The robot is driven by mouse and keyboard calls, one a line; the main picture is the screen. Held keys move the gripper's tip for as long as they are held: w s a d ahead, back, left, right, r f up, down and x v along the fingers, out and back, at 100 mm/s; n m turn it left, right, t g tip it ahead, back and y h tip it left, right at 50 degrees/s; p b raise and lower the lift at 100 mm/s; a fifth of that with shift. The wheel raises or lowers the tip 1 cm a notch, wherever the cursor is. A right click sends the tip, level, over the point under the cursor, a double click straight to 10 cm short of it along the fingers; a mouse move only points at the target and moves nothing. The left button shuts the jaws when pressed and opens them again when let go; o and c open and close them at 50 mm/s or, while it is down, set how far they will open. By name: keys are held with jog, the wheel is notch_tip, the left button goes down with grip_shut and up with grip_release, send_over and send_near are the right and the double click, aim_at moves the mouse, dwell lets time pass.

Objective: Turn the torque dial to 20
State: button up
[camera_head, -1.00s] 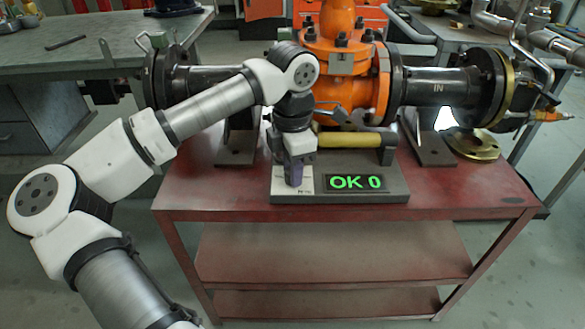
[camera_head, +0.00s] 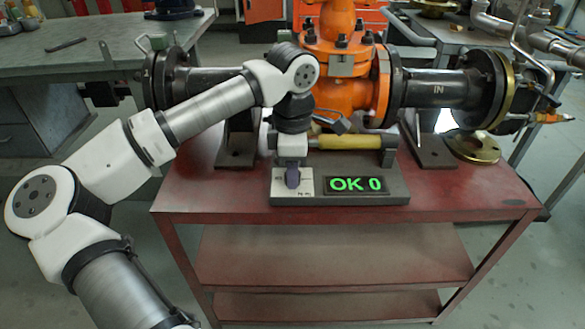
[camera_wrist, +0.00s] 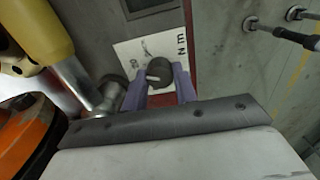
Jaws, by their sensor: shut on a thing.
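The torque dial (camera_wrist: 159,72) is a dark round knob with a light mark, on a white scale plate (camera_wrist: 130,57) whose marks are too small to read. My gripper (camera_wrist: 163,84) has its purple fingers on both sides of the dial and is shut on it. In the head view my gripper (camera_head: 292,178) stands over the white plate (camera_head: 305,187) at the left of the grey base (camera_head: 350,198) and hides the dial. The display (camera_head: 356,184) on the base reads "OK 0" in green.
A tool with a yellow handle (camera_head: 345,142) lies in a holder behind the display. An orange valve (camera_head: 340,85) with black flanged pipes stands behind it. The red table (camera_head: 455,195) is clear to the right of the base.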

jog(key=o, duration=1)
jog(key=shift+c, duration=0.2)
notch_tip(320, 180, up, 14)
jog(key=p, duration=0.2)
jog(key=shift+f, duration=0.1)
